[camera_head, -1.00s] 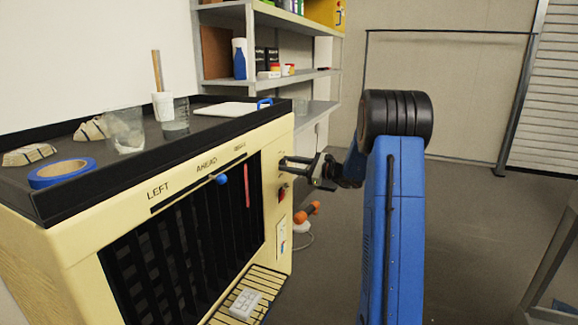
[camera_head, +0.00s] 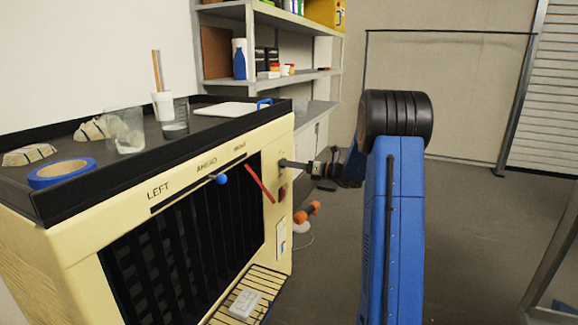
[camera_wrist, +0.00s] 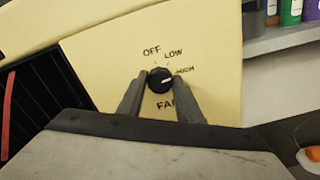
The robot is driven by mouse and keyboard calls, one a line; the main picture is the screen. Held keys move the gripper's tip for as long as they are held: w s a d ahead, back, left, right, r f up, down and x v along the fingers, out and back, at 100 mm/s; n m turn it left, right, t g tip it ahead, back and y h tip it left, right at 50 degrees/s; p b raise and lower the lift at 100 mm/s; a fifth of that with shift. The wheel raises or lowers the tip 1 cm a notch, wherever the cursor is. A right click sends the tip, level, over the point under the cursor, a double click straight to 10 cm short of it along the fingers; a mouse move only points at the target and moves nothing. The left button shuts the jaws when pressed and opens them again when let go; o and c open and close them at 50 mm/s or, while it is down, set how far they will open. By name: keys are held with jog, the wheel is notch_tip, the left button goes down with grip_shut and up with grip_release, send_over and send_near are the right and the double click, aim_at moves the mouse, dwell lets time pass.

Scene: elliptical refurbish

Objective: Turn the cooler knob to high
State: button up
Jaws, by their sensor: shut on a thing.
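The cooler (camera_head: 85,245) is a cream box with a dark louvred front. Its black fan knob (camera_wrist: 160,80) shows in the wrist view, on a cream panel marked OFF, LOW, HIGH and FAN. The knob's pale pointer line aims right and slightly up, toward the HIGH mark. My gripper (camera_wrist: 160,86) has one finger on each side of the knob and is shut on it. In the head view my gripper (camera_head: 284,163) reaches the upper right end of the cooler's front, where the knob itself is hidden.
A blue-tipped lever (camera_head: 221,179) sits in a slot marked LEFT and AHEAD. A red strip (camera_head: 260,183) hangs over the louvres. Blue tape (camera_head: 62,172) and cups lie on the cooler's dark top. An orange-ended tool (camera_head: 307,212) is beside the cooler.

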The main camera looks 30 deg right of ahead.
jog(key=shift+f+m, duration=0.1)
jog(key=shift+m, duration=0.7)
jog(key=o, duration=1)
jog(key=shift+d, duration=0.1)
jog(key=shift+o, duration=0.2)
jog(key=shift+s, duration=0.1)
jog(key=v, duration=1.7)
jog(key=shift+s+d, duration=0.1)
jog(key=shift+d, duration=0.05)
